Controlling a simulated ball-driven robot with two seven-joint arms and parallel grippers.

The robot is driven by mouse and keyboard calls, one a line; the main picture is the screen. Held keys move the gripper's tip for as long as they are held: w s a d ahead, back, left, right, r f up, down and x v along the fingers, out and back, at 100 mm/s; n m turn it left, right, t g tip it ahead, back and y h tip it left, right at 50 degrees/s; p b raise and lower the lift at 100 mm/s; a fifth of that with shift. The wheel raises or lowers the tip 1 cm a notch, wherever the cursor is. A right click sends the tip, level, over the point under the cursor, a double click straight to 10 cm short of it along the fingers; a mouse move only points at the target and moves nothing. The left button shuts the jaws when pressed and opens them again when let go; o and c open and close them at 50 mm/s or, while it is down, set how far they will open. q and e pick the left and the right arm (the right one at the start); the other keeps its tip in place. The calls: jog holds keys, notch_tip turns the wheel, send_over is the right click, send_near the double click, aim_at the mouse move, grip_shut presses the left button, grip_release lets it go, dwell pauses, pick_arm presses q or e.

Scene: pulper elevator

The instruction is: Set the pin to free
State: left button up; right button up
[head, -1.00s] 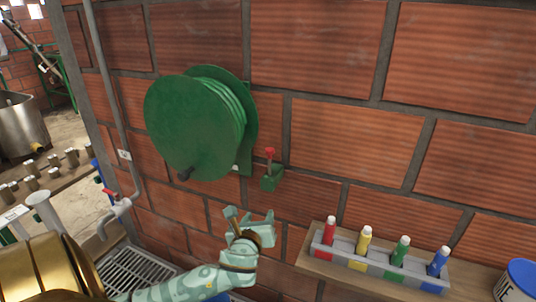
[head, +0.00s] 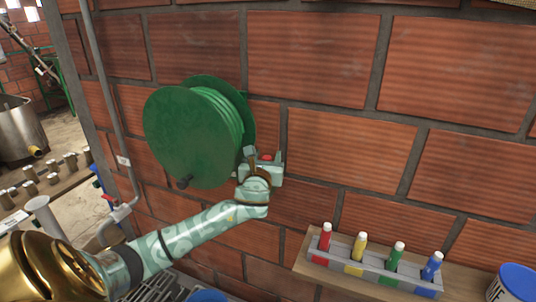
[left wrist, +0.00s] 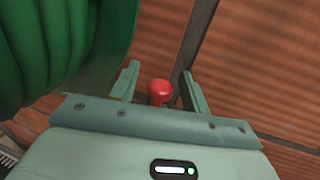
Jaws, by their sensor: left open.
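The pin shows as a red knob (head: 267,157) beside the green hose reel (head: 195,130) on the brick wall. Its green bracket is hidden behind my gripper. My left gripper (head: 264,153) is open, reaching up at the pin just right of the reel. In the left wrist view, the red knob (left wrist: 160,89) lies between the two open fingers (left wrist: 158,80), apart from both as far as I can tell, a little nearer the middle than either finger. The green reel also fills the upper left of the left wrist view (left wrist: 60,45). My right gripper is not in view.
A shelf (head: 307,262) at lower right holds a grey rack (head: 372,276) with red, yellow, green and blue markers. A blue tub (head: 515,283) stands at its right. A grey pipe with a red-handled tap (head: 117,212) runs down the wall at left.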

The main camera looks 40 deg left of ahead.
pick_arm(q)
jog(key=shift+x, duration=0.75)
jog(key=shift+w, duration=0.15)
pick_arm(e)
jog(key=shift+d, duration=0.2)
